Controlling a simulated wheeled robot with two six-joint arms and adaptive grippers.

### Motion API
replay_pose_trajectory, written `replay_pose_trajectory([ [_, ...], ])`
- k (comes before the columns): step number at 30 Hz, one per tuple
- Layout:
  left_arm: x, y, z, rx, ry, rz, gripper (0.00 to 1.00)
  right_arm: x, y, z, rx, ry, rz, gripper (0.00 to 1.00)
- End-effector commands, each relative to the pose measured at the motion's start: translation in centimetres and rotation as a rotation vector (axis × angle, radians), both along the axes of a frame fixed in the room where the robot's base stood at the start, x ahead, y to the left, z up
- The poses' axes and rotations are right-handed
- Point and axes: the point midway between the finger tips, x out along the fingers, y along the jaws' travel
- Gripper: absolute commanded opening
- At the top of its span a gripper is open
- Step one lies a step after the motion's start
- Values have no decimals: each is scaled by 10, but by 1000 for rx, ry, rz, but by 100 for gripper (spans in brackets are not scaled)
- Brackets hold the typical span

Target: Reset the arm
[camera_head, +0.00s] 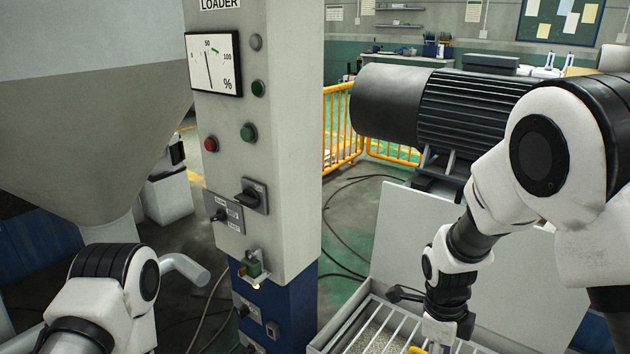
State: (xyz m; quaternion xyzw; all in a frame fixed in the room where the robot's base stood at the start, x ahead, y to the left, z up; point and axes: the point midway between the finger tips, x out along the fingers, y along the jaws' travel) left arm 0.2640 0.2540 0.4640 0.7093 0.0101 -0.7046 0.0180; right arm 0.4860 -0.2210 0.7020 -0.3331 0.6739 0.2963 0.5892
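My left arm (100,295) shows at the bottom left, with its joints in front of the grey hopper's lower part. Its gripper is not in view. My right arm (545,160) comes in from the right and bends down over a bin with a white grating (372,328). Its wrist (447,285) hangs above the grating, and the gripper's fingertips are cut off by the bottom edge or hidden. I cannot tell whether it holds anything.
A grey loader column (265,150) with a percent gauge (213,64), buttons and switches stands between my arms. A large grey hopper (90,110) is at left. A black motor (440,108) is behind my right arm. Yellow railings (340,125) stand behind.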

Motion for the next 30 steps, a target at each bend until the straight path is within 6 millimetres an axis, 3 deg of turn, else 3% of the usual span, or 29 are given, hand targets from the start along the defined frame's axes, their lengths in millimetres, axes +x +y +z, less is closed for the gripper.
replay_pose_trajectory([
  [1, 1, 0, -6, 0, -2, 0, 40, -4, 0, -15, 3, 20, -2, 44],
  [5, 1, 0, -14, 0, -3, -1, 40, -15, -2, -43, 9, 72, -8, 44],
  [11, 1, 0, -28, 0, -2, -1, 40, -47, -6, -96, 22, 189, -26, 44],
  [17, 1, 0, -49, 0, -2, 0, 40, -106, -12, -169, 44, 334, -30, 44],
  [20, 1, 0, -65, 0, -2, 0, 40, -150, -17, -221, 86, 404, 56, 44],
  [23, 2, 0, -86, 0, -2, 0, 40, -211, -23, -284, 187, 447, 303, 44],
  [24, 2, 0, -93, 0, -2, 0, 40, -234, -25, -304, 239, 441, 456, 44],
  [27, 2, 0, -99, 0, -2, -1, 40, -267, -28, -329, 329, 371, 839, 44],
  [30, 2, 0, -100, 0, -2, 0, 40, -272, -29, -335, 353, 273, 1192, 44],
])
